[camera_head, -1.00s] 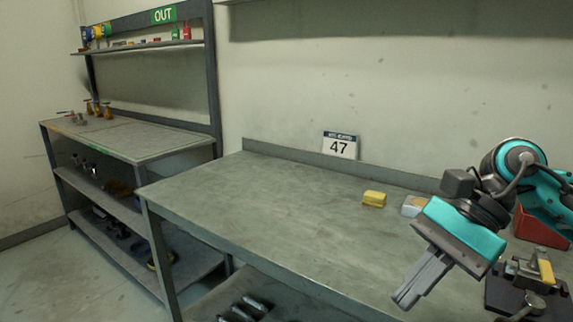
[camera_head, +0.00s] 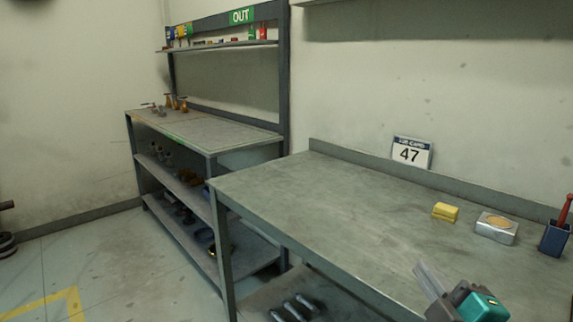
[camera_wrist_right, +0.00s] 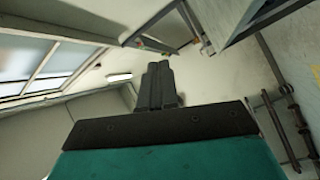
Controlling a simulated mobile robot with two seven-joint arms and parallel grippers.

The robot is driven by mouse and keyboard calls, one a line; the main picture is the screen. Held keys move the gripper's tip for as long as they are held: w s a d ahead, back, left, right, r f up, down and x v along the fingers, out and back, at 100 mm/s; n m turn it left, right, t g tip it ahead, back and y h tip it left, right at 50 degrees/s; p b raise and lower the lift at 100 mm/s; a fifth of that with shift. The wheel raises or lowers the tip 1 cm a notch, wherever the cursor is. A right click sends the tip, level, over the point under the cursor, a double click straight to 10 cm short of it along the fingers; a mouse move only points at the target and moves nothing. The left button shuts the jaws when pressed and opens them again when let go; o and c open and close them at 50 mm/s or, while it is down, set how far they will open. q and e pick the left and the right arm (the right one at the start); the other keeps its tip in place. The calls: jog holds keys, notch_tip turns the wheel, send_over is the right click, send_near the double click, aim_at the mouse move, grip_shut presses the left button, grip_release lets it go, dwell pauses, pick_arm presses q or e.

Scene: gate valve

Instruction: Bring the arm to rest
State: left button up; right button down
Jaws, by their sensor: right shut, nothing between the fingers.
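My right gripper (camera_head: 430,280) is at the lower right of the head view, in front of the workbench (camera_head: 330,210). Its grey fingers are together and hold nothing. In the right wrist view the closed fingers (camera_wrist_right: 157,85) point out into the room, with nothing between or touching them. Most of the right arm is outside the head view. My left gripper does not show.
On the workbench are a yellow block (camera_head: 445,212), a silver tin (camera_head: 496,228), a dark blue cup (camera_head: 554,238) and a card reading 47 (camera_head: 411,153). A shelf unit with an OUT sign (camera_head: 241,15) stands at the left. The bench's left half is bare.

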jog(key=s+d+f+m+g+h, duration=0.1)
jog(key=s+f+m+g+h, duration=0.1)
jog(key=s+f+m+g, duration=0.35)
jog(key=s+d+f+m+g+h, duration=0.1)
jog(key=s+f+m+g, duration=0.1)
jog(key=f, duration=0.6)
jog(key=s+a+f+m+g+y, duration=0.1)
jog(key=s+a+f+m+g, duration=0.1)
jog(key=s+f+g, duration=0.35)
jog(key=s+a+f+m+g, duration=0.1)
jog(key=s+f+m+g, duration=0.15)
jog(key=s, duration=0.55)
pick_arm(q)
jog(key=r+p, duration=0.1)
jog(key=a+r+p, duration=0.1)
jog(key=p, duration=0.1)
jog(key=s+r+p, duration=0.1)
jog(key=p, duration=0.1)
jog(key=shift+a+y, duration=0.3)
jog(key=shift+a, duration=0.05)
pick_arm(e)
jog(key=w+a+f+t+y, duration=0.1)
jog(key=w+a+f+t, duration=0.2)
jog(key=w+t, duration=0.4)
jog(key=shift+w+f+t+y, duration=0.2)
jog(key=shift+f+t+y, duration=0.2)
jog(key=shift+f+t, duration=0.15)
